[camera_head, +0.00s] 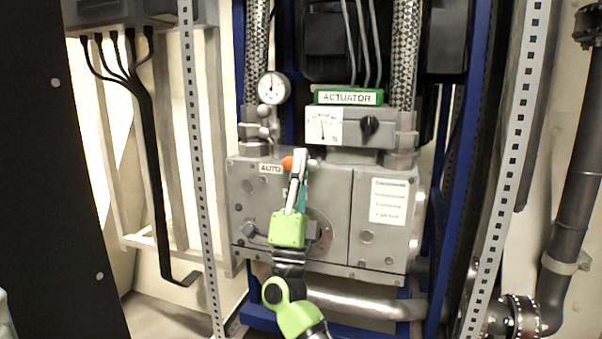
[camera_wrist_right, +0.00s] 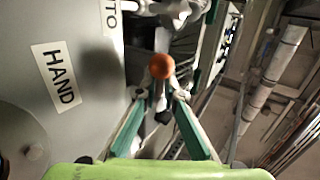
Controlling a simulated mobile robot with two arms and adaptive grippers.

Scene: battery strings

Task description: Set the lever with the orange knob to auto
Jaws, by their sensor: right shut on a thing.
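The orange knob (camera_head: 287,162) of the lever shows in front of the grey actuator box, just right of the AUTO label (camera_head: 270,168). My right gripper (camera_head: 301,160) comes up from below, its fingertips beside the knob. In the right wrist view the orange knob (camera_wrist_right: 161,66) stands just beyond and between the fingertips of my right gripper (camera_wrist_right: 161,94). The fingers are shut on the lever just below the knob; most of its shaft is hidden. The HAND label (camera_wrist_right: 56,77) is left of the fingers, and part of the AUTO label (camera_wrist_right: 110,18) is above it.
A silver pipe (camera_head: 365,304) runs below.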

